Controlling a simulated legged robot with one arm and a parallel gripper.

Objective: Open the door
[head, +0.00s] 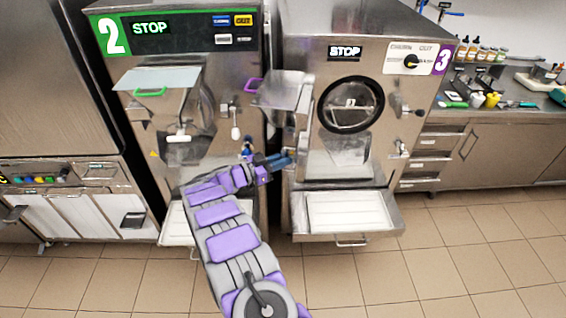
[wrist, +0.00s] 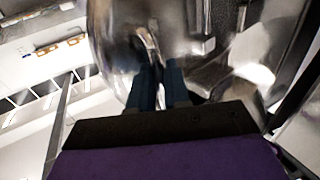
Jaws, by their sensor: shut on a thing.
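The batch freezer numbered 3 (head: 300,45) stands right of centre in the head view. The fingers and the blur hide the grasped part's exact shape.
The freezer numbered 2 (head: 240,65) stands close on the left. A metal flap with a purple handle (head: 253,85) juts out just above my gripper. A white tray (head: 345,211) sits below freezer 3. A counter (head: 510,125) stands right. The tiled floor (head: 480,250) in front is clear.

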